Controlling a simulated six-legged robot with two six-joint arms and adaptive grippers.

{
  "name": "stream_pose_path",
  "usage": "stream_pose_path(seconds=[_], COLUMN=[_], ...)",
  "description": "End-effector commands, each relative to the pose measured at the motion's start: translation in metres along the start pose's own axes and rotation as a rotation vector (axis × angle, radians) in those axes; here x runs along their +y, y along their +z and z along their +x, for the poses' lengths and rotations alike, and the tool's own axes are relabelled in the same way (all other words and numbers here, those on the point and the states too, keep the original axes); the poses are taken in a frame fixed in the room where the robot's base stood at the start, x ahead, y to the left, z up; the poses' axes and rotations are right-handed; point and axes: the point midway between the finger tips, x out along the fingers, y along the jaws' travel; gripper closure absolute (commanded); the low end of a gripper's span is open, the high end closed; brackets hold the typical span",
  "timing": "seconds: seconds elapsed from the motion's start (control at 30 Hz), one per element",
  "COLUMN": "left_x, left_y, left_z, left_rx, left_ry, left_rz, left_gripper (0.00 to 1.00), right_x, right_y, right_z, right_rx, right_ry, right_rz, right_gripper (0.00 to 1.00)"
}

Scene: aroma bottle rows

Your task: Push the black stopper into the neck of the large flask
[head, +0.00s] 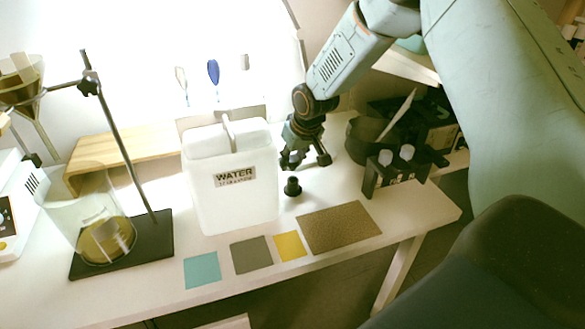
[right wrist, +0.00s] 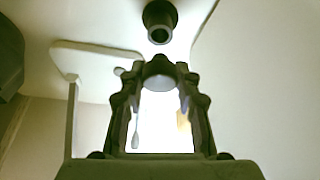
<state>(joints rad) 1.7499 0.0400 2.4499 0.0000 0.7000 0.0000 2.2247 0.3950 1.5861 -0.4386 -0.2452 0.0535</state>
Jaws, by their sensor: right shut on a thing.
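The black stopper (head: 292,187) stands on the white table, right of the water container. It also shows at the top of the right wrist view (right wrist: 160,20), apart from my fingers. My right gripper (head: 305,162) is just behind and above the stopper. In the right wrist view (right wrist: 158,75) it is shut on a grey rounded thing (right wrist: 159,69) between its fingertips; I cannot tell what this is. A large clear glass vessel (head: 90,222) with yellowish contents stands at the left; I cannot make out a neck on it. My left gripper is not in view.
A white water container (head: 235,200) stands mid-table. A stand with a dark base (head: 155,238) and rod is at the left. A dark rack (head: 395,178) is at the right. Coloured squares and a brown mat (head: 340,227) lie along the front edge.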

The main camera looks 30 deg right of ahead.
Motion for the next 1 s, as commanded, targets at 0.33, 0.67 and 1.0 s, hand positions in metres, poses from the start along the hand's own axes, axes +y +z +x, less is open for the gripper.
stream_pose_path(seconds=[0.33,0.67,1.0], left_x=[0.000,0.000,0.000], left_y=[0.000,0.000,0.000], left_z=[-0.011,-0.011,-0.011], left_rx=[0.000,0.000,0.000], left_ry=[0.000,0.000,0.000], left_rz=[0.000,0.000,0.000], left_gripper=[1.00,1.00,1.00], right_x=[0.000,0.000,0.000], right_y=[-0.018,-0.018,-0.017], right_z=[-0.044,-0.046,-0.046], right_rx=[-0.002,-0.002,-0.002], right_ry=[-0.001,0.000,0.000], right_rz=[0.002,0.001,0.001], right_gripper=[0.90,0.90,0.90])
